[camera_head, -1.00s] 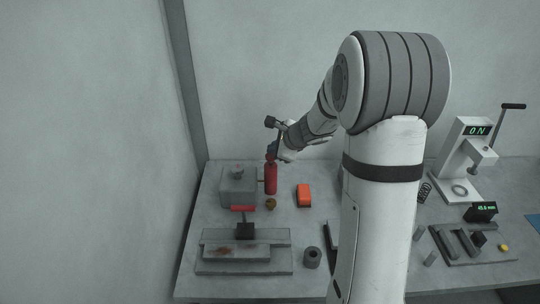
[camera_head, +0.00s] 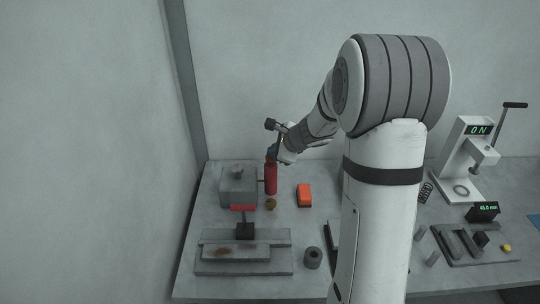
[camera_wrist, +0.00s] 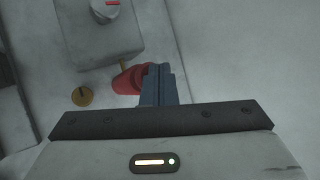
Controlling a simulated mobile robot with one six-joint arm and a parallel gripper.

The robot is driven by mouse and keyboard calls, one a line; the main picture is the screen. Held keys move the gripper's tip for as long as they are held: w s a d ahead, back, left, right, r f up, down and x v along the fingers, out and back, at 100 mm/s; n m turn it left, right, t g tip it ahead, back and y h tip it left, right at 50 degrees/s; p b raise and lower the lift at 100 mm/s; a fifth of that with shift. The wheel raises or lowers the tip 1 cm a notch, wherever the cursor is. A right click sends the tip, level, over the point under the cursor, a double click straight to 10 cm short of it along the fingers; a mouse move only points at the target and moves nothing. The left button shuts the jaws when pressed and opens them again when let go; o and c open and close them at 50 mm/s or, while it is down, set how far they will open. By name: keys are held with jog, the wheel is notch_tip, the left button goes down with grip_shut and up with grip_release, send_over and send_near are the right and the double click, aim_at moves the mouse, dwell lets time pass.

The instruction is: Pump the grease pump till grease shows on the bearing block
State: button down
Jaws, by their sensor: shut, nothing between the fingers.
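The red grease pump (camera_head: 271,182) stands upright beside the right side of the grey bearing block (camera_head: 231,187). A thin brass-coloured piece shows between pump and block in the wrist view. My gripper (camera_head: 272,152) is at the pump's top, its dark blue fingers shut with nothing between them. In the wrist view the fingers (camera_wrist: 160,80) overlap the red pump (camera_wrist: 128,80) and hide part of it. Whether they touch it I cannot tell. The block (camera_wrist: 92,38) looks plain grey, with a pale round cap bearing a small red mark.
A small brass round piece (camera_head: 271,203) and an orange box (camera_head: 304,195) are on the table near the pump. A grey fixture with a red bar (camera_head: 242,207) stands in front of the block. A press (camera_head: 466,160) stands at the right. My arm hides the table's middle.

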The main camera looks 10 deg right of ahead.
jog(key=shift+f+b, duration=0.65)
jog(key=shift+f, duration=0.05)
dwell(0.4)
jog(key=shift+r, duration=0.1)
jog(key=shift+r+p, duration=1.25)
jog(key=shift+r, duration=0.3)
jog(key=shift+r+p, duration=2)
jog(key=shift+r, duration=0.5)
